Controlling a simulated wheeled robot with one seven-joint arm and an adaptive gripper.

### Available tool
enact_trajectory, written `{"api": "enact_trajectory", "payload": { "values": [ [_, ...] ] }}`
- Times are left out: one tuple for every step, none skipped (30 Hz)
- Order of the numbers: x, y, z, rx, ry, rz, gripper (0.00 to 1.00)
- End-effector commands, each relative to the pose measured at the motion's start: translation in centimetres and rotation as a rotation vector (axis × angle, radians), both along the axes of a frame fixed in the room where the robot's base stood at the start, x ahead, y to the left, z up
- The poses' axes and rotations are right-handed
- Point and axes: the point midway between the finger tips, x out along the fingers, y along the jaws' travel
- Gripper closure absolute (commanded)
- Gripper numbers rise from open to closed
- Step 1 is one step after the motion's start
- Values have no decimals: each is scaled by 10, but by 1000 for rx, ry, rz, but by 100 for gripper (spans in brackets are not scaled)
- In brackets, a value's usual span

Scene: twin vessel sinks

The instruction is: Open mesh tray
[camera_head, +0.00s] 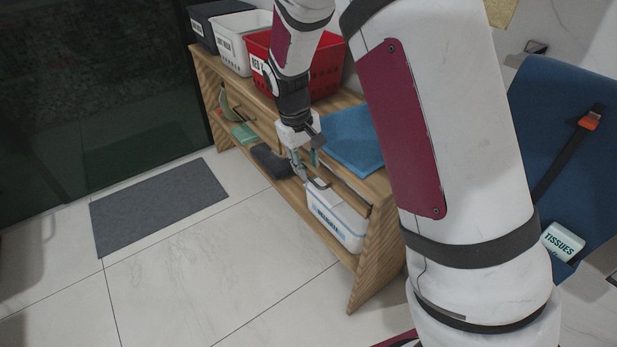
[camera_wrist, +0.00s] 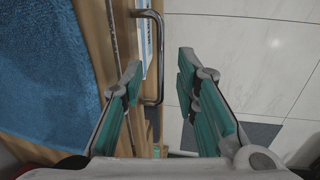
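A wooden bench (camera_head: 368,262) stands against the wall, with a dark bar handle (camera_head: 319,184) on its right front, just below the top. No mesh surface can be made out, so I cannot tell whether this front belongs to the mesh tray. My gripper (camera_head: 307,168) is open and empty beside this handle, pointing down. In the wrist view, the handle (camera_wrist: 153,58) shows between and beyond the two teal-padded fingers of my gripper (camera_wrist: 160,65). The fingers are spread apart, and I cannot tell whether either touches the handle. The front appears closed.
Red (camera_head: 325,75), white (camera_head: 238,45) and dark baskets stand on the bench top. A blue towel (camera_head: 352,138) lies on it to the right. A labelled white bin (camera_head: 335,218) sits on the lower shelf. A grey mat (camera_head: 160,205) lies on otherwise clear floor. A blue chair (camera_head: 560,130) stands right.

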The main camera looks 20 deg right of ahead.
Motion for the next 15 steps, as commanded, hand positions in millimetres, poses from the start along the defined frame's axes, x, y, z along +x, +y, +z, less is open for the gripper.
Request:
{"api": "enact_trajectory", "payload": {
  "values": [
    [0, -2, -11, -1, 2, -1, 72],
    [0, -3, -15, -1, 2, -1, 72],
    [0, -4, -20, -1, 2, 0, 72],
    [1, -4, -23, -1, 2, 0, 72],
    [1, -5, -26, 0, 1, 0, 72],
    [1, -5, -30, 0, 1, 0, 72],
    [1, -6, -31, 0, 1, 0, 72],
    [1, -6, -33, 0, 1, 0, 72],
    [2, -6, -35, 0, 1, 0, 72],
    [2, -6, -35, 0, 1, 0, 72],
    [2, -6, -36, 0, 1, 0, 72],
    [2, -7, -36, 0, 1, 0, 72],
    [2, -7, -36, 0, 0, 0, 72],
    [2, -7, -36, 0, 0, 0, 72],
    [2, -7, -36, 0, 0, 0, 72]
  ]
}}
